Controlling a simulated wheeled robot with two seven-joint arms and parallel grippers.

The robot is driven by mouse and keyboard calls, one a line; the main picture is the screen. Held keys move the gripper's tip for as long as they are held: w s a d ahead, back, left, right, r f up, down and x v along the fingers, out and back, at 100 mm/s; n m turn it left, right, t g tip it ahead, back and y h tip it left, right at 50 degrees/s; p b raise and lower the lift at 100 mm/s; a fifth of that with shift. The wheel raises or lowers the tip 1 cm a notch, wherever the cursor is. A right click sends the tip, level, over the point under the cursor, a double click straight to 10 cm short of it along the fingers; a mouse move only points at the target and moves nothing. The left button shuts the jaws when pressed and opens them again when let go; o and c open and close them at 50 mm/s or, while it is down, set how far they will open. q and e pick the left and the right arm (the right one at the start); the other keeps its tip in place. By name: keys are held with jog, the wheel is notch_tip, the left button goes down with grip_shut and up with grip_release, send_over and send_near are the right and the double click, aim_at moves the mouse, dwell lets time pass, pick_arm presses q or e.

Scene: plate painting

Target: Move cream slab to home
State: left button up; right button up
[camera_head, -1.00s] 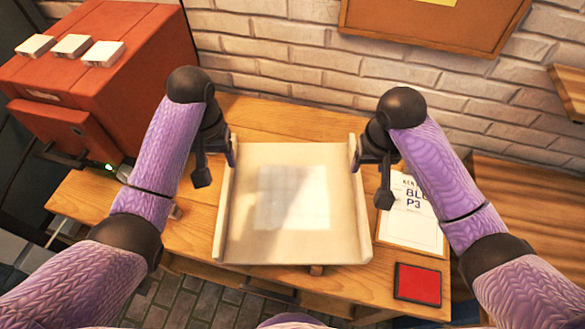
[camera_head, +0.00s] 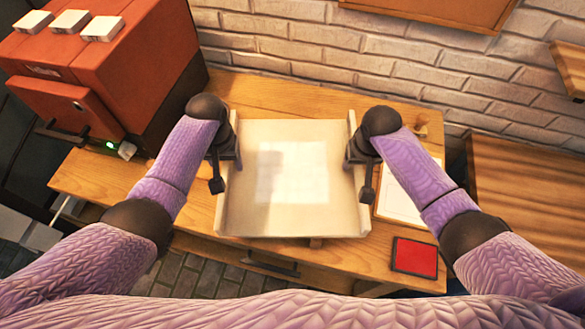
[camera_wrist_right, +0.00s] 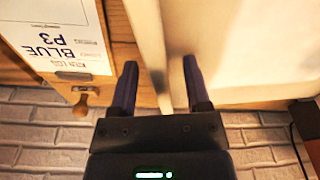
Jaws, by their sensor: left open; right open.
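The cream slab (camera_head: 250,215) lies flat on the wooden table, with a raised wall along its left and right sides and a pale bright patch on its middle. My left gripper (camera_head: 229,158) is open at the slab's left wall; its fingertips are partly hidden, and I cannot tell if it touches. My right gripper (camera_head: 356,158) is open at the right wall. In the right wrist view its two fingers (camera_wrist_right: 158,72) stand apart on either side of the slab's wall (camera_wrist_right: 148,30), without closing on it.
A red machine (camera_head: 100,75) with white blocks on top stands at the left. A labelled sheet (camera_wrist_right: 60,35) on a board lies right of the slab, partly behind my right arm. A red pad (camera_head: 414,258) lies near the front right. A brick wall (camera_head: 290,45) closes the back.

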pick_arm(q)
jog(key=shift+f, duration=0.1)
pick_arm(e)
jog(key=shift+f, duration=0.1)
pick_arm(q)
grip_shut()
pick_arm(e)
grip_shut()
pick_arm(q)
jog(key=shift+w, duration=0.1)
pick_arm(e)
jog(key=shift+w, duration=0.1)
dwell(0.9)
